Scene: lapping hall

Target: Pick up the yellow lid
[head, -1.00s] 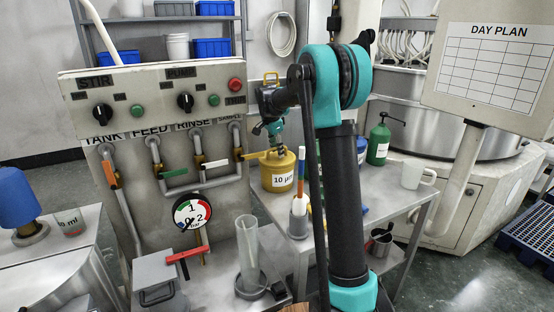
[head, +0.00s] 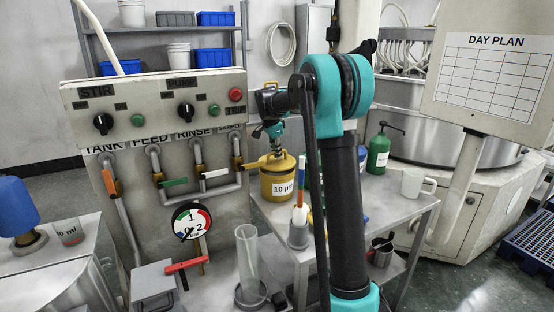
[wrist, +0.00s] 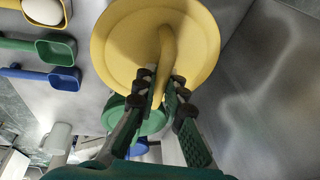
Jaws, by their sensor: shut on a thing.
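The yellow lid (wrist: 120,45) fills the top middle of the wrist view as a round disc with a raised bar handle (wrist: 167,50). My gripper (wrist: 164,88) is shut on that handle. In the head view the lid (head: 287,161) sits at the top of the yellow pot (head: 279,187) marked 10 µm, on the metal table. My gripper (head: 275,143) is directly above it, small and partly lost among my arm's parts. I cannot tell whether there is a gap between lid and pot.
A green pump bottle (head: 379,152) and white mug (head: 418,183) stand on the table to the right. Green (wrist: 52,48) and blue (wrist: 62,80) scoops lie left of the lid.

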